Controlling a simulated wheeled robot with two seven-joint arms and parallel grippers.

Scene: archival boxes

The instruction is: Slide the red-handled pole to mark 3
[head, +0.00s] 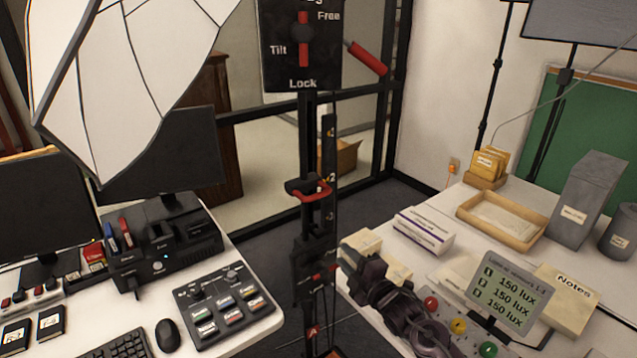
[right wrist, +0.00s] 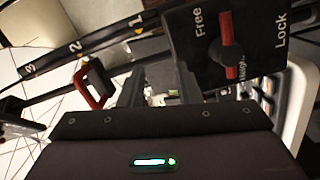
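The red-handled carriage (head: 316,190) sits on the dark upright pole (head: 309,145), beside a scale strip (head: 329,150). In the head view it is between marks 2 and 3, nearer 2. The red handle also shows in the right wrist view (right wrist: 92,86), left of my fingers. A lower black lock plate (head: 315,262) with a red lever shows in the right wrist view (right wrist: 230,48), marked Free and Lock. My right gripper (head: 347,258) is right of this plate, below the handle. Its two fingers (right wrist: 158,88) look apart and empty. My left gripper is out of view.
An upper black plate (head: 300,45) marked Tilt, Free and Lock is above, with a red grip (head: 366,58) beside it. A left desk holds a control panel (head: 221,306). A right table holds a white box (head: 423,232), a tray (head: 503,220) and a lux display (head: 506,292).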

